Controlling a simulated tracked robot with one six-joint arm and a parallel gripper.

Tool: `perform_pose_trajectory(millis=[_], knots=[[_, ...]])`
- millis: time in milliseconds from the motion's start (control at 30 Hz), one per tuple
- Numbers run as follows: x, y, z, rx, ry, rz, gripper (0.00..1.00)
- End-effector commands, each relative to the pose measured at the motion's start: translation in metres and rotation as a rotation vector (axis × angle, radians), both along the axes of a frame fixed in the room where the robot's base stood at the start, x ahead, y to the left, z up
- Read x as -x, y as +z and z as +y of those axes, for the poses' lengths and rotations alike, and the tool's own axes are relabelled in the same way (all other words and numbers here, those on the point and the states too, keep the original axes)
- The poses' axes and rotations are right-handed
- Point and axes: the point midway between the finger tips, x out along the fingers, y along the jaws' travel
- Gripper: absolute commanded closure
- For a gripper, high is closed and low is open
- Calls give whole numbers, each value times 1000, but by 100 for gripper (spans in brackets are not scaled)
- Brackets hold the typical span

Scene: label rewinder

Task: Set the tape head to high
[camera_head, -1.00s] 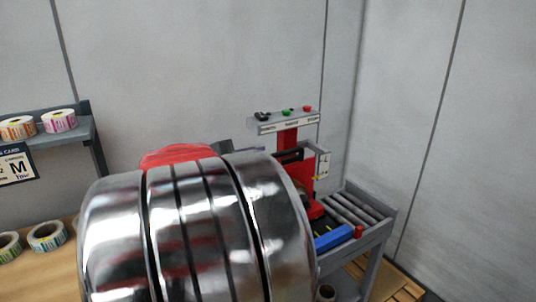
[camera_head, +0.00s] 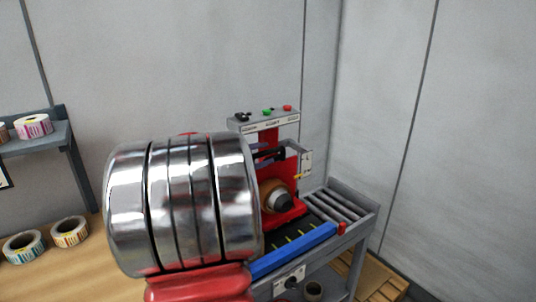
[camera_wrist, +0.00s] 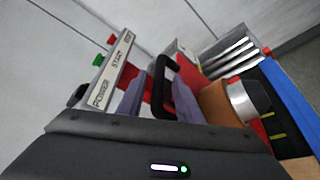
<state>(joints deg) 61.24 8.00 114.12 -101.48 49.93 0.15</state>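The red tape head (camera_head: 268,150) stands on a red column of the label machine, with a black handle (camera_head: 268,155) at its front. A pale scale plate (camera_head: 306,161) with a yellow pointer (camera_head: 298,176) is to its right; its marks are too small to read. In the wrist view the black handle (camera_wrist: 163,88) is a bent loop in front of the red part. My gripper (camera_wrist: 160,92) shows two grey-purple fingers standing apart, with the handle appearing between them; I cannot tell whether they touch it. My shiny arm hides the machine's left side in the head view.
A brown roll with a metal hub (camera_head: 276,196) sits below the tape head. A control bar (camera_head: 265,123) with green and red buttons is above. A roller conveyor (camera_head: 345,212) and blue rail (camera_head: 292,252) lie right and front. Label rolls (camera_head: 70,231) are on the wooden table.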

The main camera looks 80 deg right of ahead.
Motion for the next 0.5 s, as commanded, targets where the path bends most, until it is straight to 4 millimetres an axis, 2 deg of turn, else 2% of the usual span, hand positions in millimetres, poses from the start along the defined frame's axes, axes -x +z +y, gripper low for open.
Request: perform_pose_trajectory(millis=[200,500], knots=[[9,-5,-22,1,-2,1,68],[11,-6,-27,0,-1,0,68]])
